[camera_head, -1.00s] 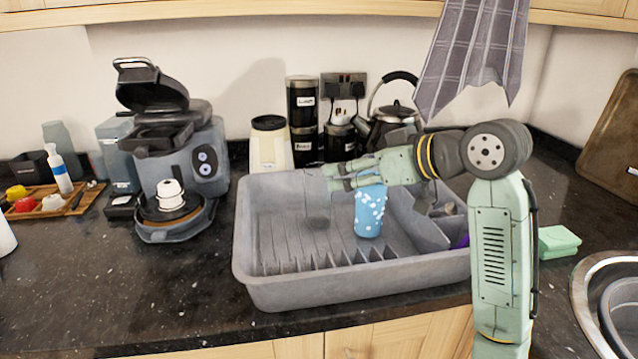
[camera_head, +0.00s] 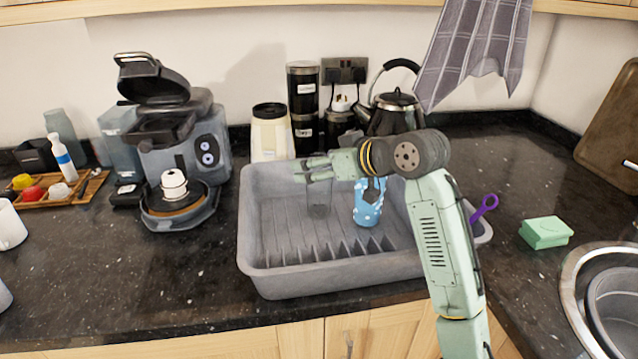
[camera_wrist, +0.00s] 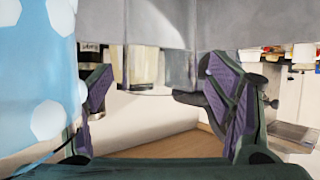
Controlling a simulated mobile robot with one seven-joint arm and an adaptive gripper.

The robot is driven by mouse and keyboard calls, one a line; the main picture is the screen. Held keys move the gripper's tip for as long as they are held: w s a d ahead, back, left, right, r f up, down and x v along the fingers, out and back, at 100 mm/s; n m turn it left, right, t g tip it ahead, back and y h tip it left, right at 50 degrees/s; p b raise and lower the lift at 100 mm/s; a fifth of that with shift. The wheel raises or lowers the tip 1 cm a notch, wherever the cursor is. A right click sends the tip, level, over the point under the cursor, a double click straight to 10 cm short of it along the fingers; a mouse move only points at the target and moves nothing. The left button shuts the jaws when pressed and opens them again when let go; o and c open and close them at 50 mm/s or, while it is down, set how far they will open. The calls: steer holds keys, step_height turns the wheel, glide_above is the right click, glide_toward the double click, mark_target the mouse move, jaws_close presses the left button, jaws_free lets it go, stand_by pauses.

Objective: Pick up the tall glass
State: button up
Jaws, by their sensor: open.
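A clear tall glass (camera_head: 319,198) stands in the grey dish rack (camera_head: 262,283), in its left-back part; its top is partly hidden by my gripper in the head view. A clear shape that looks like the glass shows between the fingers in the wrist view (camera_wrist: 180,68). My gripper (camera_head: 301,170) is open and empty, held level with its fingers pointing left, over the rack near the glass's top. I cannot tell whether it touches the glass. A blue cup with white spots (camera_head: 367,212) stands right of the glass, under my arm; it fills the wrist view's left side (camera_wrist: 38,85).
A cream container (camera_head: 271,135), black canisters (camera_head: 304,95) and a kettle (camera_head: 396,115) stand behind the rack. A purple utensil (camera_head: 484,207) and green sponges (camera_head: 546,232) are right.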

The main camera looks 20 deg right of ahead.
steer(key=shift+c, duration=0.4)
jaws_close()
stand_by(0.6)
